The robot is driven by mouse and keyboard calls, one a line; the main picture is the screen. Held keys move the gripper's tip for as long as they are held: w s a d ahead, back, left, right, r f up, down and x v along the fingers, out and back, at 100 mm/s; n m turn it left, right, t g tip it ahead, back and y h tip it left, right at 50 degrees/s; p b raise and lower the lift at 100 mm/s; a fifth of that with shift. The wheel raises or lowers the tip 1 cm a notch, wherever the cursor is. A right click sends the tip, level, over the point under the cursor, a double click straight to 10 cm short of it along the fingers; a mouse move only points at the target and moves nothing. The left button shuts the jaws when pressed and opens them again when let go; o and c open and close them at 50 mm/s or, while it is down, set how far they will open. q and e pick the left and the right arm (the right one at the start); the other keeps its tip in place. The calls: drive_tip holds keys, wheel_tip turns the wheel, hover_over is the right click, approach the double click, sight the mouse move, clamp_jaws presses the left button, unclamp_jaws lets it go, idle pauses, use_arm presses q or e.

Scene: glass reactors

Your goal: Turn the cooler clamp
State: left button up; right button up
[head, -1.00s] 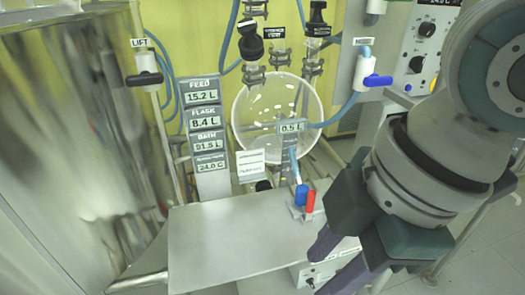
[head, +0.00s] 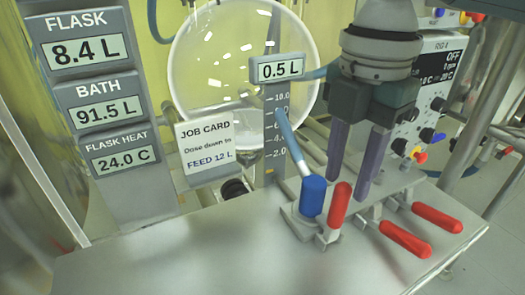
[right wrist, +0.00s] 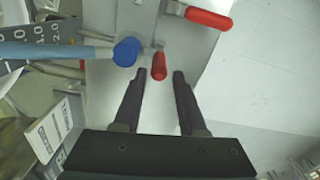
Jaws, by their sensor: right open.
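No label names the cooler clamp, so I cannot tell which handle it is. A red handle (head: 339,205) stands tilted upright on the steel shelf, beside a blue cylinder (head: 313,195) on a pale blue tube. Two more red handles, a left one (head: 405,240) and a right one (head: 437,216), lie nearly flat to the right. My right gripper (head: 350,185) is open, pointing down behind the upright red handle. In the right wrist view, a red handle (right wrist: 159,68) appears between its fingertips, with the blue cylinder (right wrist: 127,51) to the left; contact is not clear. My left gripper is out of view.
The steel shelf (head: 220,255) is clear at front left. A job card (head: 206,148), a round glass flask (head: 215,60) and a 0.5 L gauge (head: 278,70) stand behind it. Readout panels (head: 88,60) stand at left. A control box (head: 440,75) is at right.

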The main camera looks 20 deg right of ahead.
sight(339, 207)
wheel_tip(339, 207, down, 7)
drive_tip(key=shift+r+b, duration=0.2)
drive_tip(key=shift+b, duration=0.4)
drive_tip(key=shift+c, duration=0.4)
clamp_jaws()
drive_tip(key=shift+r, duration=0.1)
idle(0.5)
